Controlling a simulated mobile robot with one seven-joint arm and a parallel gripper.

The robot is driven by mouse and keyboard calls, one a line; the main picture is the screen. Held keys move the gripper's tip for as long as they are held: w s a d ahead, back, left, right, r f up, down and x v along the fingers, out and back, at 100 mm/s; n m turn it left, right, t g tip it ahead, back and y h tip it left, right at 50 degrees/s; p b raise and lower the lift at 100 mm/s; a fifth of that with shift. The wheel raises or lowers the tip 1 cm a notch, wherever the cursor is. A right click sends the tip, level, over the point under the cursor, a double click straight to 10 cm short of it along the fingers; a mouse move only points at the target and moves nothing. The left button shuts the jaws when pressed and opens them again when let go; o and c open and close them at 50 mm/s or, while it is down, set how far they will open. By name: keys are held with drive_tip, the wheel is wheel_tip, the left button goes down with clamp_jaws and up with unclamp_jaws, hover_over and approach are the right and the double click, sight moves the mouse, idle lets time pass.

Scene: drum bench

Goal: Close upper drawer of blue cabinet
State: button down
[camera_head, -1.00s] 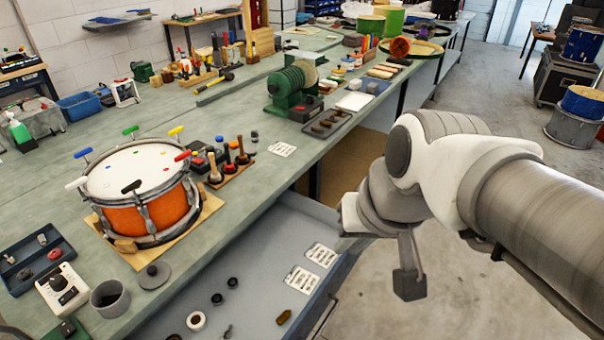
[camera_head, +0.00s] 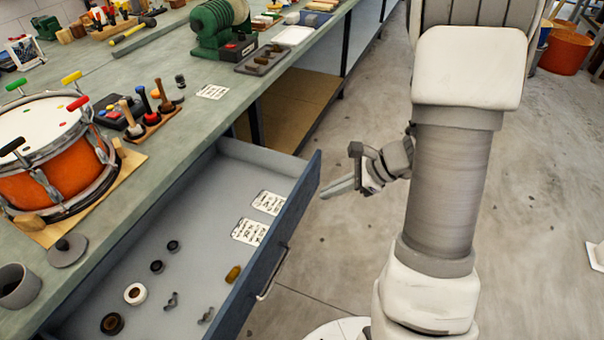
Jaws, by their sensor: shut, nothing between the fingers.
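The upper drawer (camera_head: 207,205) of the blue cabinet is pulled well out from under the bench. Its blue front panel (camera_head: 299,215) faces right and carries a metal handle (camera_head: 271,272). Inside lie two white labels, several small rings and a few small metal parts.
The bench top (camera_head: 185,150) bears an orange drum (camera_head: 60,180), a tool stand (camera_head: 155,122) and a green machine (camera_head: 215,25). An open shelf (camera_head: 290,110) lies under the bench beyond the drawer. The floor (camera_head: 490,180) to the right is mostly clear.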

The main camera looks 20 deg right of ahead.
drive_tip(key=w+d+f+m+t+b, duration=0.1)
drive_tip(key=d+f+m, duration=0.3)
drive_tip(key=d+f, duration=0.25)
drive_tip(key=b, duration=0.3)
approach(298, 208)
drive_tip(key=shift+h, duration=0.3)
drive_tip(key=shift+a+r+x, duration=0.1)
drive_tip(key=shift+a+x, duration=0.1)
drive_tip(key=shift+x, duration=1.2)
drive_tip(key=shift+a+r+x, duration=0.15)
drive_tip(key=shift+x, duration=1.25)
drive_tip(key=shift+s, duration=0.1)
